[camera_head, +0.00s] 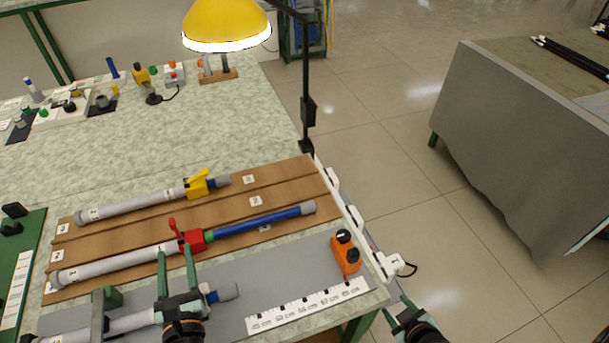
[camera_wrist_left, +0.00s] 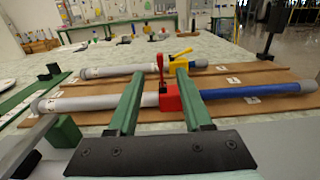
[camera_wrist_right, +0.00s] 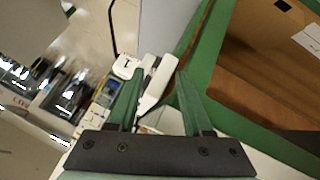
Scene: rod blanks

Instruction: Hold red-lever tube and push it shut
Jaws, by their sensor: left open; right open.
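The red-lever tube lies on the brown grooved board (camera_head: 285,180). Its grey outer part (camera_head: 115,266) is on the left, the red clamp with raised lever (camera_head: 193,238) is in the middle, and its blue inner rod (camera_head: 255,222) sticks out to the right with a grey end cap. The left wrist view shows the red clamp (camera_wrist_left: 171,97) just beyond my left gripper (camera_wrist_left: 153,75). My left gripper is open in front of the tube near the clamp, and holds nothing. My right gripper (camera_wrist_right: 155,78) is open and empty, at the table's right front corner in the head view (camera_head: 398,314).
A yellow-lever tube (camera_head: 140,203) lies behind on the same board. Another grey tube (camera_head: 130,322) lies in front on a grey mat, partly hidden by my left arm. A white ruler (camera_head: 305,305), an orange block (camera_head: 345,256) and a power strip (camera_head: 350,215) are at the right.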

